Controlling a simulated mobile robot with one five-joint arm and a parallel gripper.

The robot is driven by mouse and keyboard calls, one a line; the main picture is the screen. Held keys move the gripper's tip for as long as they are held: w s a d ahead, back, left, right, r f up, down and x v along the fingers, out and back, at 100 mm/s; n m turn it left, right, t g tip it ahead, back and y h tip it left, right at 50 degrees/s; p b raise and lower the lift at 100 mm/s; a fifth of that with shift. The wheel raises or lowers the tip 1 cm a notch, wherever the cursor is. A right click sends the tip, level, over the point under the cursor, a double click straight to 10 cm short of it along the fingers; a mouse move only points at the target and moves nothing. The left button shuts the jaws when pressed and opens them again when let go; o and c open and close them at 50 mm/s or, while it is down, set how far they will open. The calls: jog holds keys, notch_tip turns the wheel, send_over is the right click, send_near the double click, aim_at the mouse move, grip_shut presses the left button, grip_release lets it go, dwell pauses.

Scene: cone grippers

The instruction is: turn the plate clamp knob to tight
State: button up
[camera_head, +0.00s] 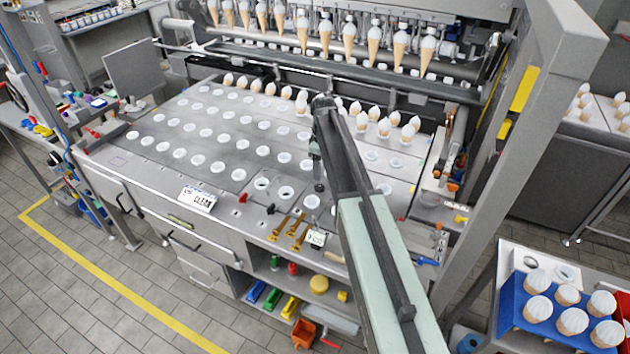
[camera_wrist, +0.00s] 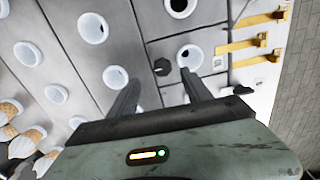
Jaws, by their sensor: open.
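A small dark faceted knob (camera_wrist: 162,67) stands on the grey plate between white-rimmed holes in the wrist view. It looks like the clamp knob, but I cannot read its setting. In the head view a small dark knob (camera_head: 319,187) shows just left of my arm. My gripper (camera_wrist: 162,77) is open and empty, its two dark fingers on either side of the knob in the picture. I cannot tell how high the tips are above it. In the head view my arm partly hides the gripper.
Another dark knob (camera_wrist: 243,90) lies toward the front edge, near yellow brackets (camera_wrist: 245,42). One more dark knob (camera_head: 271,209) is at the front-left. Cones (camera_head: 384,127) stand at the plate's back right, and more hang from the overhead rack (camera_head: 340,50). A post (camera_head: 520,150) rises on the right.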

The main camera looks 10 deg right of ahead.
aim_at(319, 187)
jog(key=f+b, duration=0.7)
jog(key=f, duration=0.1)
jog(key=shift+w+a+b, duration=0.15)
jog(key=shift+a+b, duration=0.25)
jog(key=shift+r, duration=0.1)
grip_shut()
